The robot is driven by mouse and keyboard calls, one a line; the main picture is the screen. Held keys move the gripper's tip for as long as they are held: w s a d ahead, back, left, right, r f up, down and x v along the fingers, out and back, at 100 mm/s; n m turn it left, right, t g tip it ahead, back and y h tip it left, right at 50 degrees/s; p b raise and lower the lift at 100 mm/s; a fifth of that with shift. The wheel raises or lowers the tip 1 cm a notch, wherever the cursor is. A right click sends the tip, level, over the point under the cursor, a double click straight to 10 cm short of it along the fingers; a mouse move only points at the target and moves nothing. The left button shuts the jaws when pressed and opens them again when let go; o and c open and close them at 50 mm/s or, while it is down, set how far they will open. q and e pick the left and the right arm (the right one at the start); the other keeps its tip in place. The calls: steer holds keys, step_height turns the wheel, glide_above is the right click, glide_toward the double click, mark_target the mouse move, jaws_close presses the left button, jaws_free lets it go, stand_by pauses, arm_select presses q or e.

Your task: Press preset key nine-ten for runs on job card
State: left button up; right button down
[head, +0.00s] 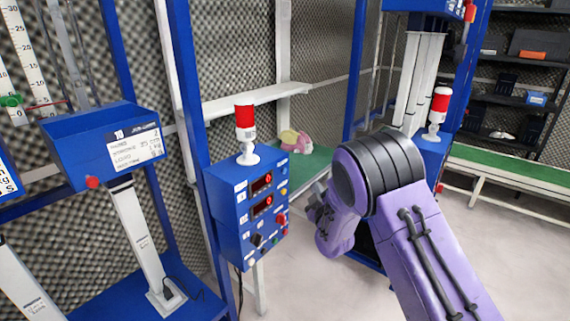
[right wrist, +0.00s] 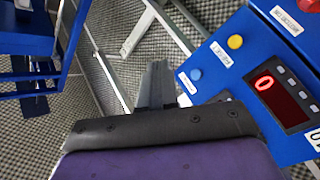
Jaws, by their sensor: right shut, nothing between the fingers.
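The blue control box (head: 240,225) stands at the middle of the head view, with two red displays (head: 261,184), small buttons and a red knob on its face. Its face also shows at the right of the right wrist view, with a display reading 0 (right wrist: 278,98) and small grey keys (right wrist: 291,82) beside it. The key labels are too small to read. A white job card (head: 135,147) is on the blue housing at left; its print is mostly unreadable. My right gripper (right wrist: 157,80) is shut and empty, apart from the box face. My left gripper is not in view.
A red-and-white beacon (head: 245,125) stands on the box. A green conveyor (head: 305,165) carrying a pink and yellow item lies behind it. Blue posts (head: 185,80) and foam walls surround the box. Bare floor shows at the front.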

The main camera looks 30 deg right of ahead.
mark_target(284, 170)
steer(key=shift+w+r, duration=0.15)
steer(key=shift+r, duration=0.25)
steer(key=w+a+b, duration=0.1)
steer(key=w+a, duration=0.2)
steer(key=w, duration=0.5)
steer(key=shift+a, duration=0.15)
steer(key=shift+w+b, duration=0.15)
steer(key=shift+b, duration=0.15)
stand_by(1.6)
steer(key=shift+w+a, duration=0.15)
steer(key=shift+w, duration=0.15)
